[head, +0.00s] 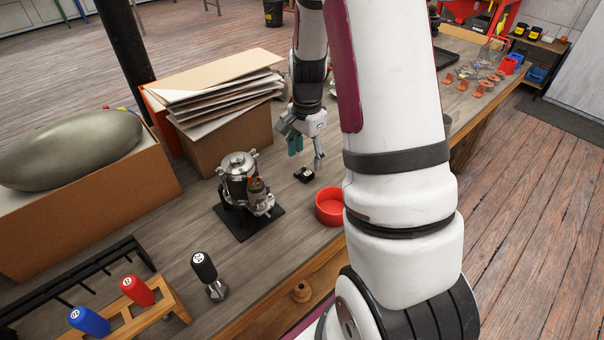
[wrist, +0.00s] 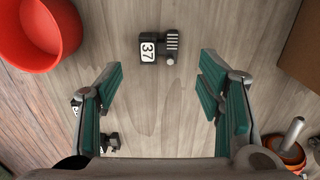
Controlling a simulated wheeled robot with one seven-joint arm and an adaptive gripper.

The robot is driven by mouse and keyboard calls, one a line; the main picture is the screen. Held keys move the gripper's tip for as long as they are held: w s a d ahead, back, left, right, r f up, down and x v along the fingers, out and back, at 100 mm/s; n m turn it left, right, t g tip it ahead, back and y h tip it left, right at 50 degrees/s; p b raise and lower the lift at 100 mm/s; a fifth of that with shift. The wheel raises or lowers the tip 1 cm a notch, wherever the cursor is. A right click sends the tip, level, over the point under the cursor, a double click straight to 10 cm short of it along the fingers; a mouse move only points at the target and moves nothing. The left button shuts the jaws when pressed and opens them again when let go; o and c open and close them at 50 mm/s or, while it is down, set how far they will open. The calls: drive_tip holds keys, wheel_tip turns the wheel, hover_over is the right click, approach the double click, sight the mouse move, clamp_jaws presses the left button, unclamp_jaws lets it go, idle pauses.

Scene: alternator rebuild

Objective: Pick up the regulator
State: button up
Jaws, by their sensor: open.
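A small black block with a white "37" label, which looks like the regulator (wrist: 147,48), lies on the wooden bench in the upper middle of the wrist view. It has a ridged grey part on its right side. In the head view it is a small dark piece (head: 303,175) on the bench. My gripper (wrist: 160,85) is open and empty, its green-padded fingers spread wide. The block lies beyond the fingertips, roughly centred between them, and is not touched. In the head view my gripper (head: 307,153) points down just above and behind the block.
A red bowl (head: 330,207) stands close by. A metal assembly (head: 240,180) on a black stand is to the left. A cardboard box (head: 220,145) with stacked sheets is behind. Another black part (wrist: 108,141) shows partly behind the left finger. Bare bench surrounds the block.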

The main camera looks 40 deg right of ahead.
sight(306, 168)
wheel_tip(306, 168, down, 5)
drive_tip(key=shift+a+r, duration=0.1)
drive_tip(key=shift+a, duration=0.05)
drive_tip(key=c, duration=1.3)
